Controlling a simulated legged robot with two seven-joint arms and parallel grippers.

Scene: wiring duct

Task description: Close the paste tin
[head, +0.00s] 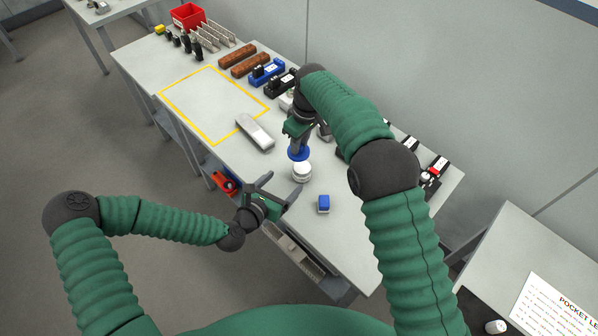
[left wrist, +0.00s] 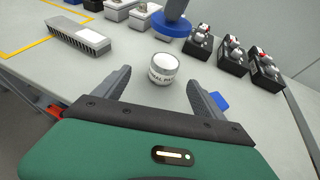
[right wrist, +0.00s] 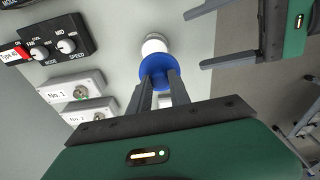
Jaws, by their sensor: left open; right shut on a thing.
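The paste tin (head: 302,172) is a small white and grey cylinder standing upright on the table. Part of its label shows in the left wrist view (left wrist: 163,70). My right gripper (head: 299,145) is shut on the blue lid (head: 299,154) and holds it near the tin, at its far side in the head view. The lid looks raised and apart from the tin in the left wrist view (left wrist: 172,26). In the right wrist view the lid (right wrist: 157,70) partly hides the tin (right wrist: 153,45). My left gripper (head: 282,186) is open, its fingertips just short of the tin on either side.
A small blue block (head: 323,204) lies right of my left gripper. A grey ribbed piece (head: 255,132) lies beside the yellow outline (head: 200,75). Switch boxes (right wrist: 62,45) line the back edge. The table's front edge is close to my left gripper.

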